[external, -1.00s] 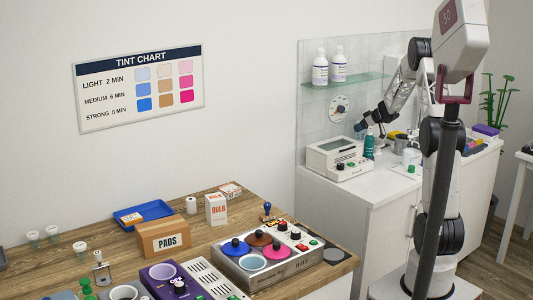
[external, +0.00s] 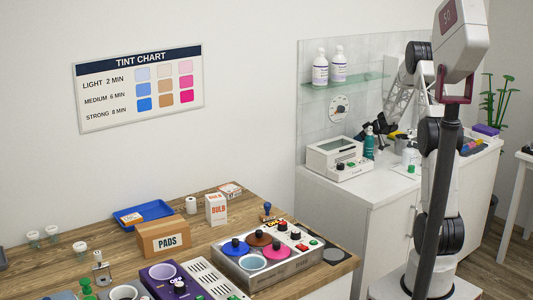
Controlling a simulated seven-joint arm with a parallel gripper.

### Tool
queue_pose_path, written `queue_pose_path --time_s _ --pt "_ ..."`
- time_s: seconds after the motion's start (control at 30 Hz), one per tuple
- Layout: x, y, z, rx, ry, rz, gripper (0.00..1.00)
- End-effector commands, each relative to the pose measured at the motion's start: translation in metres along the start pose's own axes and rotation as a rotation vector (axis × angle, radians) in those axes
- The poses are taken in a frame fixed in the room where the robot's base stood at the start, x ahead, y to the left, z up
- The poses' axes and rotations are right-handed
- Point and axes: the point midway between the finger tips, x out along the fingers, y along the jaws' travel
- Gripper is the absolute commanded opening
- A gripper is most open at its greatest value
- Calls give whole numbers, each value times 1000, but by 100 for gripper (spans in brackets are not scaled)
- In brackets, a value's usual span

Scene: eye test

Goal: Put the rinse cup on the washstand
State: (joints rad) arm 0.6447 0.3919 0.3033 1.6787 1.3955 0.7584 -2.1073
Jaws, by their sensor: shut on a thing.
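The washstand (external: 345,188) is the white cabinet with a pale top at the right, behind my arm. A grey, cup-like thing (external: 401,144) shows on the top to the right, partly hidden by other items. I cannot tell whether it is the rinse cup, nor whether the held thing touches the top.
A white device (external: 338,154) stands at the washstand's left end. Above, a glass shelf (external: 345,82) carries two white bottles. The wooden table (external: 300,222) at the front left is crowded. The washstand's front left top is clear.

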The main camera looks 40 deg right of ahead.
Motion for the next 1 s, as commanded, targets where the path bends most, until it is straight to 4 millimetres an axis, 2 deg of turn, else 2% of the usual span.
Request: queue_pose_path --time_s 0.53,0.57,0.7,1.0 --pt "6 0 7 -1 0 0 47" --pt "5 0 7 -1 0 0 78" --pt "5 0 7 -1 0 0 99" --pt "5 0 6 -1 0 0 99"
